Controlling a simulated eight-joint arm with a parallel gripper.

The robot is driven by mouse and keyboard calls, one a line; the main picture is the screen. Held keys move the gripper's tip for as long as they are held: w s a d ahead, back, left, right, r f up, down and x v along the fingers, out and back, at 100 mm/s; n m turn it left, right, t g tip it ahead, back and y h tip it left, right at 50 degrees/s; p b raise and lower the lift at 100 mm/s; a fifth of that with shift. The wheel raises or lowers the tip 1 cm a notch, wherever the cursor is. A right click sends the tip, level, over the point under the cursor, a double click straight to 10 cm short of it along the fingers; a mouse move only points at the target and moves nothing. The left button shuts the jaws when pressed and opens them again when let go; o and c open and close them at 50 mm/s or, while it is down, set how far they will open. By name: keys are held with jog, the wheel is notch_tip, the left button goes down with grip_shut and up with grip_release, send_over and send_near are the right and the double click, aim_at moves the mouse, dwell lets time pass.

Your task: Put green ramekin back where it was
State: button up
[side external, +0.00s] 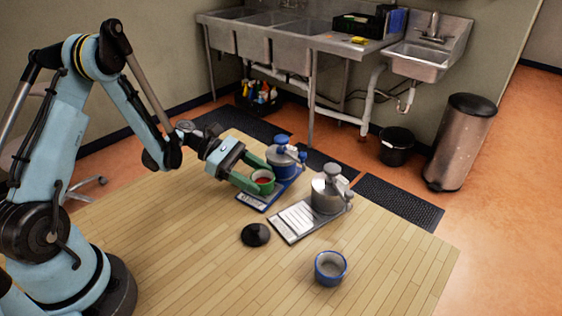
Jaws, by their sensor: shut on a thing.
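The green ramekin (263,188) has something reddish inside. It is upright at the left side of the table's back half, by the blue-edged board (252,204). My gripper (262,180) reaches in from the left and is shut on the ramekin, one green finger on its far side and one on its near side. I cannot tell whether the ramekin rests on the board or hangs just above it. The fingers hide part of its rim and wall.
A blue-topped metal canister (282,165) stands just behind the ramekin. A grey canister (326,196) stands on a grey board (292,224) to the right. A black round lid (256,235) and a blue ramekin (331,279) are nearer. The table's front left is clear.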

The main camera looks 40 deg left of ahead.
jog(key=shift+f, duration=0.2)
jog(key=o, duration=1.2)
jog(key=shift+c, duration=0.2)
